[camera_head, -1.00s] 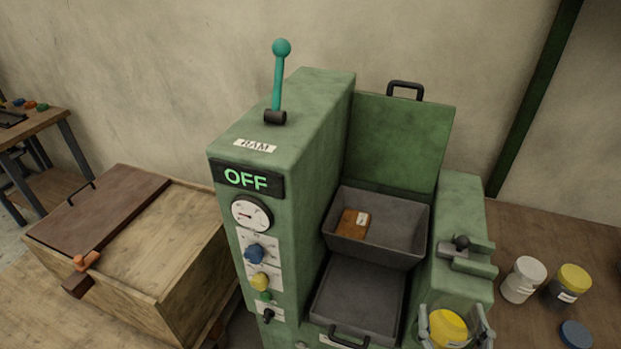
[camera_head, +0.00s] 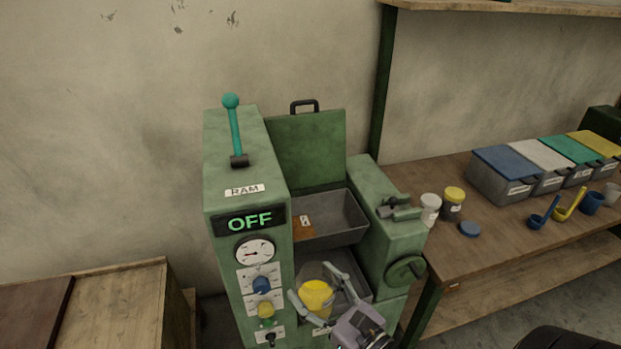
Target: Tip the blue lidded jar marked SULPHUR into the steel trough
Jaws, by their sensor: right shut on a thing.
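My right gripper (camera_head: 312,282) is shut on a clear open-topped jar (camera_head: 315,297) with yellow contents. The fingers are on either side of it, and it shows in front of the lower grey tray of the green machine. No label can be read on it. A loose blue lid (camera_head: 469,228) lies on the bench at the right. The grey steel trough (camera_head: 351,207) sits in the machine above and behind the jar, with a brown labelled piece (camera_head: 302,228) inside at its left. The jar is apart from the trough. My left gripper is not in view.
The green machine (camera_head: 221,165) reads OFF and has a raised teal lever (camera_head: 234,128). A white-lidded jar (camera_head: 430,204) and a yellow-lidded jar (camera_head: 454,196) stand on the bench (camera_head: 440,245). Several lidded bins (camera_head: 500,184) and scoops are farther right. A wooden chest (camera_head: 120,300) is at left.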

